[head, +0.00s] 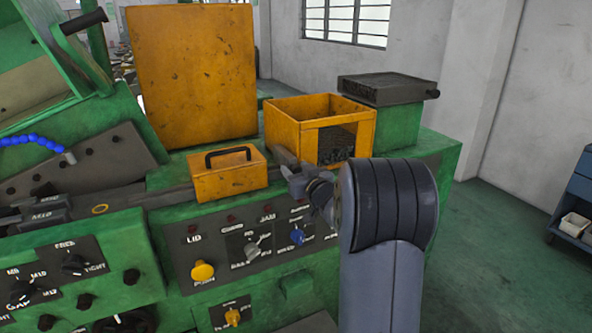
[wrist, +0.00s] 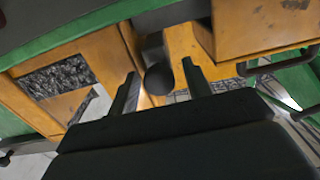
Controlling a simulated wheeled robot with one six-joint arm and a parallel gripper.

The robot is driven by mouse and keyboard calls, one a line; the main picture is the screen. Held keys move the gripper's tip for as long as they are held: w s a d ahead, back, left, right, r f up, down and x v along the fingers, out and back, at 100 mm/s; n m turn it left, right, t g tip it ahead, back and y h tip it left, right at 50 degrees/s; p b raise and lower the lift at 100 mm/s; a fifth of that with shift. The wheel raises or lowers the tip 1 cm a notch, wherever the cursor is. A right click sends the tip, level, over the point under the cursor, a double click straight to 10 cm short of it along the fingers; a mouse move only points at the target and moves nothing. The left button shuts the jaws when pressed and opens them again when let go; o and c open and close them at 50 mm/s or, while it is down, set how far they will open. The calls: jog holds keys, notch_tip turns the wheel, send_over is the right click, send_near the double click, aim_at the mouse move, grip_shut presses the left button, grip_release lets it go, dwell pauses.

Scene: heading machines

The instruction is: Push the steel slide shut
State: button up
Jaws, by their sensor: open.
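A narrow grey steel piece, which looks like the slide (head: 284,158), shows between the yellow handled cover and the open orange box in the head view. Most of it is hidden by my gripper and these parts. In the wrist view a dark round knob (wrist: 158,80) stands between my two fingertips, in front of a grey steel strip (wrist: 152,48). My gripper (head: 296,178) is open and empty, just in front of the steel piece; its fingers also show in the wrist view (wrist: 160,70). I cannot tell whether a finger touches the knob.
The open orange box (head: 290,130) with a dark mesh window stands right of the handled yellow cover (head: 228,175). A tall orange panel (head: 195,70) rises behind. The control panel (head: 215,262) with knobs lies below. A dark block (head: 378,90) sits on a green pedestal at right.

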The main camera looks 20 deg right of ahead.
jog(key=s+b, duration=0.2)
jog(key=s, duration=0.8)
jog(key=shift+s+d, duration=0.15)
jog(key=shift+d, duration=0.05)
jog(key=w+p, duration=0.1)
jog(key=w, duration=0.4)
jog(key=w+p, duration=0.1)
jog(key=w, duration=0.4)
jog(key=shift+w+a, duration=0.2)
jog(key=shift+w, duration=0.1)
jog(key=shift+s, duration=1.2)
